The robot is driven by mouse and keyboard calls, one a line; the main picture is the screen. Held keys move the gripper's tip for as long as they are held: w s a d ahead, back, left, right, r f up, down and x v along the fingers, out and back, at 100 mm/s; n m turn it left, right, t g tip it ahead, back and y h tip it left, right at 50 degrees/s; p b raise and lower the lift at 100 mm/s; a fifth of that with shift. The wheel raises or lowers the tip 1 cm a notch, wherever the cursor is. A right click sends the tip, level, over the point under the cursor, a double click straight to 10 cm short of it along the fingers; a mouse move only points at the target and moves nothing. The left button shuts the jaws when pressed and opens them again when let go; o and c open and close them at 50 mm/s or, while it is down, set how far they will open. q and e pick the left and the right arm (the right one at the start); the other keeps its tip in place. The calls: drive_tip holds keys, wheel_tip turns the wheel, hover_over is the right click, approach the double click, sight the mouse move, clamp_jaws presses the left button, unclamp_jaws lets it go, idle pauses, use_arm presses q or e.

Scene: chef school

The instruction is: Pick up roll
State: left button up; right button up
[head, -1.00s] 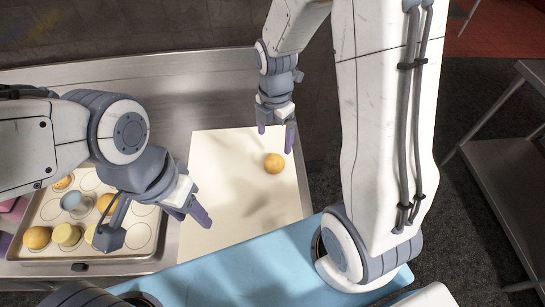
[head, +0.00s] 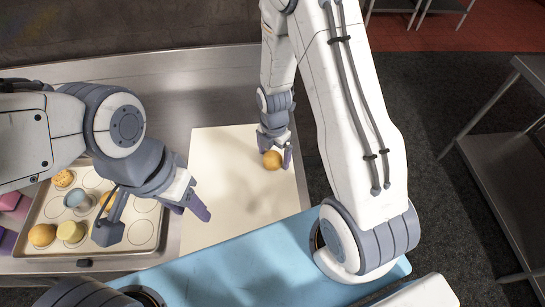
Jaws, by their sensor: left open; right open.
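A round golden roll (head: 272,160) lies on the white board (head: 225,150) near its right side in the head view. My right gripper (head: 275,158) is open and low over the board, with its fingers beside the roll, one at its left and one at its right. Whether the fingers touch the roll cannot be told. My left gripper (head: 198,210) is open and empty above the left edge of the board, apart from the roll.
A baking tray (head: 120,252) at the left holds several rolls and other round items, including a blue-grey cup (head: 76,199). The blue surface (head: 225,265) lies in front of the board. A metal shelf (head: 500,165) stands at the right. The board's middle is clear.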

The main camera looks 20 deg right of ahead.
drive_tip(key=shift+f, duration=0.2)
drive_tip(key=c, duration=1.3)
drive_tip(key=shift+r, duration=0.1)
